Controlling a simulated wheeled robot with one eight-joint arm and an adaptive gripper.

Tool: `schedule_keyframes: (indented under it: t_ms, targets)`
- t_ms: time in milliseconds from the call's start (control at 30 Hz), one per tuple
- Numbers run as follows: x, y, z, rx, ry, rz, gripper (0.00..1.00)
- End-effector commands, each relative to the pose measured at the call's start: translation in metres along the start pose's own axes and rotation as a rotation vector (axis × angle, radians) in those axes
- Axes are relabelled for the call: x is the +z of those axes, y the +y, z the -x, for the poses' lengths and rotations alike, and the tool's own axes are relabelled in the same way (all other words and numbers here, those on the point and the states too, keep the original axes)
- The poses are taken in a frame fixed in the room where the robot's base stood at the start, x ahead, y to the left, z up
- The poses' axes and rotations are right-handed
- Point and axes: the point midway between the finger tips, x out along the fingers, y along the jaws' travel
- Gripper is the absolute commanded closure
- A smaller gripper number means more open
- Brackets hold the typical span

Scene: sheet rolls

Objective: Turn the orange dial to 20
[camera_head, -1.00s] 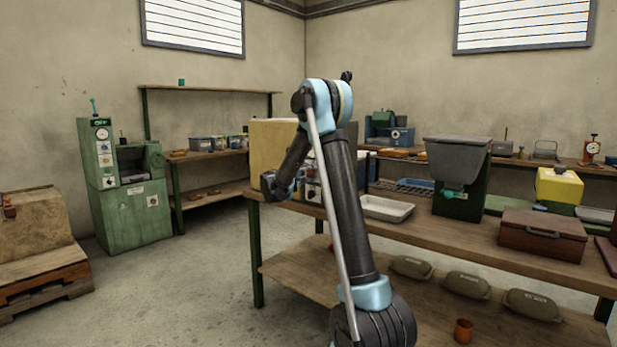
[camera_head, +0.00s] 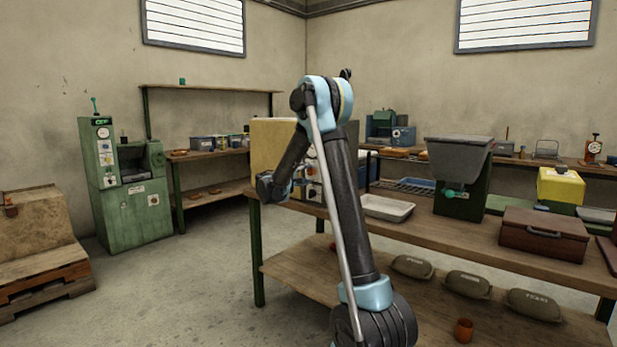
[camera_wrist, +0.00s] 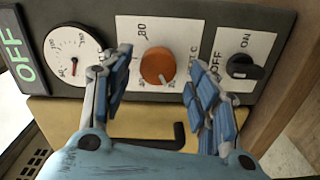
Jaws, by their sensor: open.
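The orange dial (camera_wrist: 158,66) is a round knob on a pale scale plate (camera_wrist: 140,28) in the wrist view. A small pale mark shows near its lower right edge. An 80 is readable at the top of the plate; the other numbers are partly hidden or too small to read. My gripper (camera_wrist: 157,73) is open, with one blue-padded finger on each side of the dial and visible gaps between. I cannot tell how deep the fingertips are relative to the knob. In the head view my arm hides most of the dial's panel.
Beside the dial are a white gauge (camera_wrist: 72,56), a green OFF display (camera_wrist: 21,61) and a black OFF/ON switch (camera_wrist: 242,67). A yellow surface with a black handle (camera_wrist: 150,140) lies below. A grey tray (camera_head: 387,208) stands on the workbench.

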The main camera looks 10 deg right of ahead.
Motion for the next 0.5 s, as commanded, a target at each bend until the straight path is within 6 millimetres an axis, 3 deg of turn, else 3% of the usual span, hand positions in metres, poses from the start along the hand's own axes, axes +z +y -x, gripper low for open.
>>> schedule_keyframes:
  t_ms: [300,500]
  targets:
    - [-0.001,-0.001,0.062,-0.001,0.003,0.000,0.46]
    - [-0.001,-0.001,0.085,-0.002,0.002,0.001,0.46]
